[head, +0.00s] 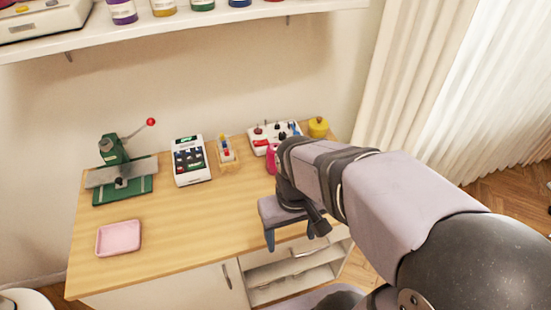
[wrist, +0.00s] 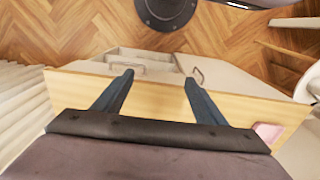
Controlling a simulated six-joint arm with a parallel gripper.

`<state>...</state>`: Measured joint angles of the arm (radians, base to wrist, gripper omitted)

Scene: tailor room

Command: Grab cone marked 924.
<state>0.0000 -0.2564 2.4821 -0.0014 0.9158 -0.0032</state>
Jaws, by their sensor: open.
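No marking 924 is readable in either view, so I cannot tell which thing is the marked cone. A yellow rounded thing (head: 318,127) stands at the back right of the table. A pink thing (head: 272,158) is partly hidden behind my arm. My gripper (head: 293,236) is open and empty near the table's front edge, to the front of both. In the wrist view my gripper (wrist: 158,78) shows two spread dark fingers with nothing between them, over the table's front edge and the drawers.
The wooden table (head: 190,225) also bears a green press (head: 115,165), a white case (head: 190,160), a small wooden stand (head: 228,158), a white and red rack (head: 262,140) and a pink tray (head: 118,238). A shelf (head: 180,25) with several spools hangs above. The table's front middle is clear.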

